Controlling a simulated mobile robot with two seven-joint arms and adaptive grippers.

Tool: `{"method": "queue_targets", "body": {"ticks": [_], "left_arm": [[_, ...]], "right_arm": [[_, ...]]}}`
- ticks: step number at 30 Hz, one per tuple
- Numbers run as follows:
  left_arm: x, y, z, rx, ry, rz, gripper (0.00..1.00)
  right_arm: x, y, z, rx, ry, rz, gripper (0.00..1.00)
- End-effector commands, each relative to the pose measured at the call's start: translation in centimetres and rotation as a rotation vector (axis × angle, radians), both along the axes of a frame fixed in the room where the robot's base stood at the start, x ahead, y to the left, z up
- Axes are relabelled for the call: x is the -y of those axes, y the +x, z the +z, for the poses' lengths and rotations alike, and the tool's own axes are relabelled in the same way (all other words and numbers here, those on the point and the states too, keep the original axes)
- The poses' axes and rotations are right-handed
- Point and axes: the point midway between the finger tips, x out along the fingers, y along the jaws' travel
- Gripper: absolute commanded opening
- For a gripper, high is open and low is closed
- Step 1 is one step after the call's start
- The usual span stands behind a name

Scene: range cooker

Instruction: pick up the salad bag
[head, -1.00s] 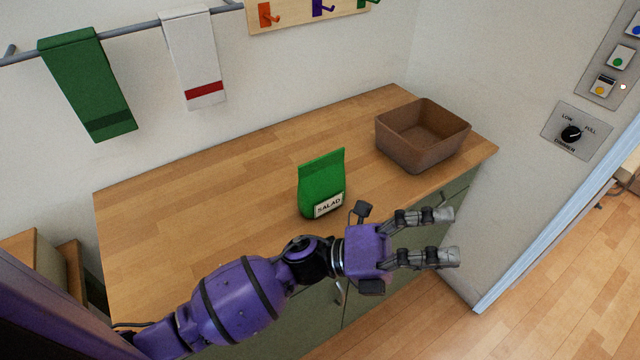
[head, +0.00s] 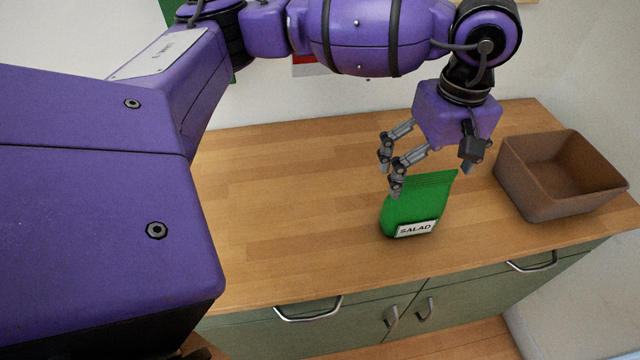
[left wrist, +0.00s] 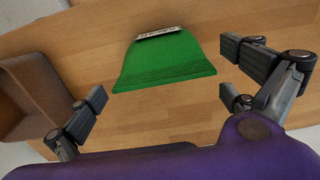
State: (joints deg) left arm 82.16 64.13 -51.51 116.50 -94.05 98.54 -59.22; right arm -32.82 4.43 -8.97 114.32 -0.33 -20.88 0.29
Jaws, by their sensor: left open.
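The green salad bag (head: 412,207) stands upright on the wooden counter, with a white SALAD label low on its front. My left gripper (head: 428,180) is open and empty, just above and behind the bag's top edge in the head view. Its fingers point down. In the left wrist view the salad bag (left wrist: 166,62) lies ahead, between the spread fingers and apart from them. My right gripper is not in view.
A brown open bin (head: 560,175) stands on the counter (head: 290,210) to the right of the bag. The counter left of the bag is clear. Green cabinets with metal handles (head: 308,309) are below the front edge. A wall is behind.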

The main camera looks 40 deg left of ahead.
Motion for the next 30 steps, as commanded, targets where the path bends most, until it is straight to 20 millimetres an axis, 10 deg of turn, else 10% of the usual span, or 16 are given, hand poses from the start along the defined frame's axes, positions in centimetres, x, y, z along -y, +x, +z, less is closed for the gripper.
{"method": "queue_targets", "body": {"ticks": [13,23,30], "left_arm": [[0.0,0.5,-6.2,-0.011,-0.003,0.003,1.0],[0.1,0.5,-7.2,-0.01,-0.005,0.003,1.0],[0.1,0.6,-7.1,-0.009,-0.005,0.003,0.7]], "right_arm": [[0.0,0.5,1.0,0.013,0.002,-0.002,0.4],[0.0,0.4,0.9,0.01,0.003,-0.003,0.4],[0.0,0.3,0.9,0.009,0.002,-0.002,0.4]]}}
